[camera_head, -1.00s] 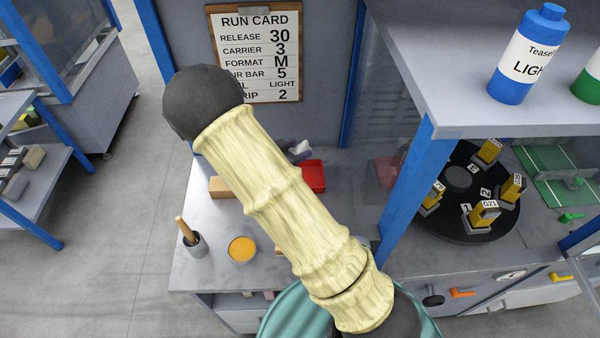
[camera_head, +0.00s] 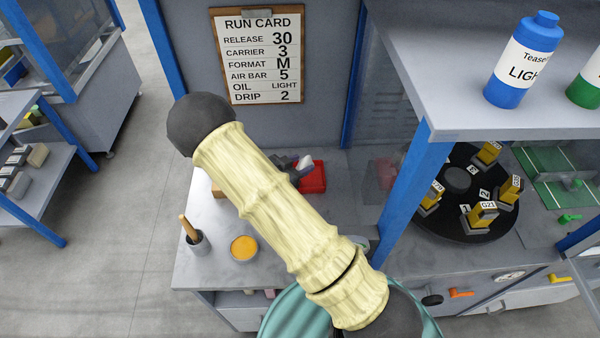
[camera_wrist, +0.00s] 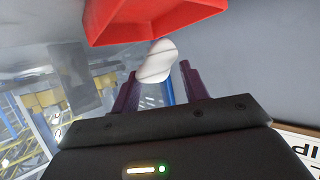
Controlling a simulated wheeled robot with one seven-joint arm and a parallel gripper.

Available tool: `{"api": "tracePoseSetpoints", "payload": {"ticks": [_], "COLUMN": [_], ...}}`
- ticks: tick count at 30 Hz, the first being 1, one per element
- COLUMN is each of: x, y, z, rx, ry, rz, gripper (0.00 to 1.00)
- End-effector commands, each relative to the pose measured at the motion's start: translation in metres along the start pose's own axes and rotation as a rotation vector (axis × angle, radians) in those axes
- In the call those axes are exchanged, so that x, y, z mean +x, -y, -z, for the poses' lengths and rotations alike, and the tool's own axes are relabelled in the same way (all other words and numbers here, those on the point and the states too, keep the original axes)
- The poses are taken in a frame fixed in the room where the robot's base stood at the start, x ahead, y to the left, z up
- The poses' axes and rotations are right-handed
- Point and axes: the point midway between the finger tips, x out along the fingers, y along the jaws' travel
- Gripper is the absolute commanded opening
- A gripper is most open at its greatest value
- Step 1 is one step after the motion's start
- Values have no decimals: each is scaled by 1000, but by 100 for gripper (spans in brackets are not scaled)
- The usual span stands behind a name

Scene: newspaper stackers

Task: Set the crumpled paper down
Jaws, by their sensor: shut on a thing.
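The crumpled paper (camera_wrist: 156,62) is a small white lump between the purple fingers of my gripper (camera_wrist: 157,75) in the wrist view. My gripper is shut on it. In the head view the paper (camera_head: 304,162) is a small pale spot by the red tray, at the end of my dark gripper (camera_head: 292,166), which my arm partly hides. The red tray (camera_head: 314,178) sits on the grey bench. It also shows at the top of the wrist view (camera_wrist: 150,25), close to the paper. I cannot tell whether the paper touches it.
On the bench (camera_head: 205,265) stand a grey cup with a wooden handle (camera_head: 190,232) and a round orange-filled container (camera_head: 244,248). A blue post (camera_head: 408,185) and a shelf with a blue bottle (camera_head: 522,60) stand to the right. A run card (camera_head: 258,55) hangs behind.

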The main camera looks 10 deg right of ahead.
Motion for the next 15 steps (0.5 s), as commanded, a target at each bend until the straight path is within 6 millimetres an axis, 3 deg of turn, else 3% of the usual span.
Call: {"api": "tracePoseSetpoints", "payload": {"ticks": [5,15], "x": [2,16], "y": [0,-1], "z": [-4,-37], "rx": [-2,-1], "ry": [0,0], "rz": [-1,-1], "gripper": [23,23]}}
